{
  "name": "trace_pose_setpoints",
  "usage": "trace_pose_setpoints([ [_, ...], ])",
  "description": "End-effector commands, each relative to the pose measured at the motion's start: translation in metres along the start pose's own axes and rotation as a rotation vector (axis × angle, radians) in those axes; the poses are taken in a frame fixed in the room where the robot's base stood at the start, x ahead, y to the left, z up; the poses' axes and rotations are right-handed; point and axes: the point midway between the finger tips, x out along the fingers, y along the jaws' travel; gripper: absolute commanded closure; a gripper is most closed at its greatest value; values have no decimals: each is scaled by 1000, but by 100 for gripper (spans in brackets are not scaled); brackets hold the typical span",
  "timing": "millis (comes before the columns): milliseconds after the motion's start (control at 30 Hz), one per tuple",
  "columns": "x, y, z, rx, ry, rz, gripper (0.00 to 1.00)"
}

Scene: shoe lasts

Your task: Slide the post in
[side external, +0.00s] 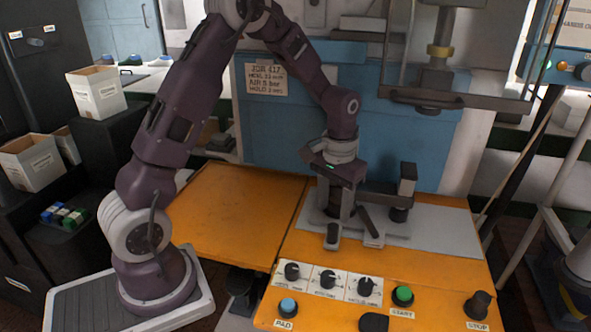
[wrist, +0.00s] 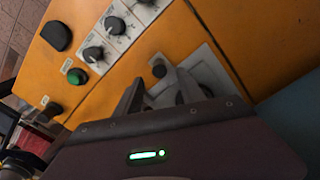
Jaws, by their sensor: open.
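My gripper (side external: 352,236) points down over the grey plate (side external: 455,232) on the orange bench, with its two fingers apart. In the wrist view the spread fingers (wrist: 158,84) reach toward the plate, with a small dark round piece (wrist: 159,71) near their tips. A dark upright block on a round foot (side external: 403,192) stands just right of my gripper in the side view. I cannot tell which of these pieces is the post. My gripper hides part of the plate and whatever lies between the fingers.
Dials (side external: 329,279), a green button (side external: 402,295), a blue button (side external: 288,306) and a black stop knob (side external: 478,304) line the bench's front. A machine head (side external: 438,55) hangs at the back right. The orange panel (side external: 235,212) at left is clear.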

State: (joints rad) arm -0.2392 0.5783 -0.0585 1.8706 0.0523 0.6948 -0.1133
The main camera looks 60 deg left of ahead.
Motion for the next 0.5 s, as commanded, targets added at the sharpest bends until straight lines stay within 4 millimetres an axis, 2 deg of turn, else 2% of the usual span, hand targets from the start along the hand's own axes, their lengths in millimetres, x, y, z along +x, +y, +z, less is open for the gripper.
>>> trace_pose_setpoints([
  [100, -30, 5, 11, 22, 41, -2, 54],
  [367, -88, 13, 45, 69, 128, -2, 54],
  [500, -116, 17, 70, 94, 178, 1, 54],
])
